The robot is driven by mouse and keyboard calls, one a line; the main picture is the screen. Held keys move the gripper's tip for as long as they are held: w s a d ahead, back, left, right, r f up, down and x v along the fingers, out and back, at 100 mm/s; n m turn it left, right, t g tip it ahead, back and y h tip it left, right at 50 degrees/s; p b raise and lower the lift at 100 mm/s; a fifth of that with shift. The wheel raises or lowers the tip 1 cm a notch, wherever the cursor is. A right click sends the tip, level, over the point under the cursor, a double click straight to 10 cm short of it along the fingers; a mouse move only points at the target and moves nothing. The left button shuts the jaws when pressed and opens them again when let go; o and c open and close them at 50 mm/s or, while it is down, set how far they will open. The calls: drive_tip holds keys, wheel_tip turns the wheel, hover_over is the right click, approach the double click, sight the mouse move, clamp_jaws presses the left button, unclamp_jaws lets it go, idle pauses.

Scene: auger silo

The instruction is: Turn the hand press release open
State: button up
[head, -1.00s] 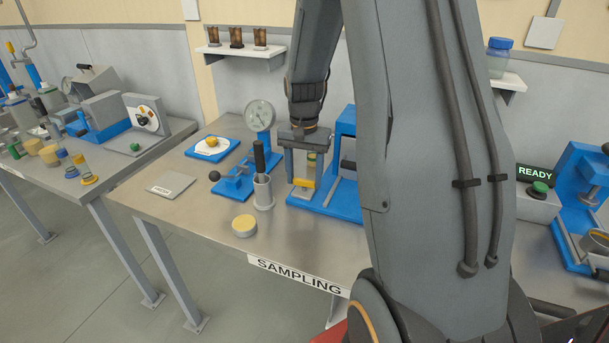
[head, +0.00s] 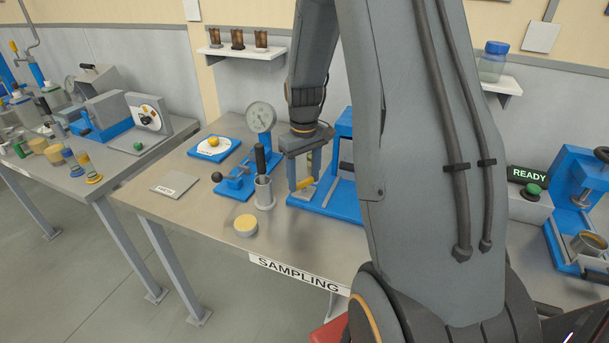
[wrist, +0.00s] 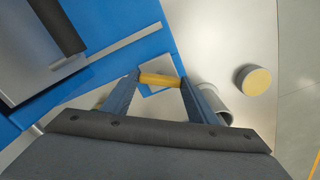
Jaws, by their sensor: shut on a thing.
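The hand press (head: 343,195) is a blue frame on the sampling table, partly hidden behind my arm in the head view. Its blue base also shows in the wrist view (wrist: 120,35). The release appears to be the short yellow handle (head: 306,183) low at the press's left side. In the wrist view, the yellow handle (wrist: 160,80) spans crosswise between my fingertips. My gripper (head: 303,186) points down and is shut on this handle. In the head view the handle slants, its right end higher. The mechanism behind it is mostly hidden.
A grey cup with a black-handled tool (head: 264,190) stands close left of the gripper, with a yellow-topped puck (head: 245,225) in front. A gauge stand (head: 261,120) is behind. A grey plate (head: 174,185) lies on the left; bare table is around it.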

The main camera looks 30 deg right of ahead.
sight(304, 180)
drive_tip(key=n+p, duration=0.1)
drive_tip(key=n, duration=0.5)
drive_tip(key=shift+n, duration=0.3)
idle(0.4)
drive_tip(key=o, duration=1)
drive_tip(key=shift+o, duration=0.2)
drive_tip(key=shift+r, duration=0.1)
drive_tip(key=shift+r+b, duration=1.05)
drive_tip(key=shift+r, duration=2.8)
drive_tip(key=s+a+f+m+t+b, duration=0.1)
drive_tip(key=s+a+f+m+b, duration=0.2)
drive_tip(key=s+a+m, duration=0.4)
drive_tip(key=s+a+f, duration=0.1)
drive_tip(key=s+a, duration=0.7)
drive_tip(key=shift+s+a+f+m, duration=0.15)
drive_tip(key=shift+a+f+m, duration=0.05)
drive_tip(key=shift+m, duration=0.2)
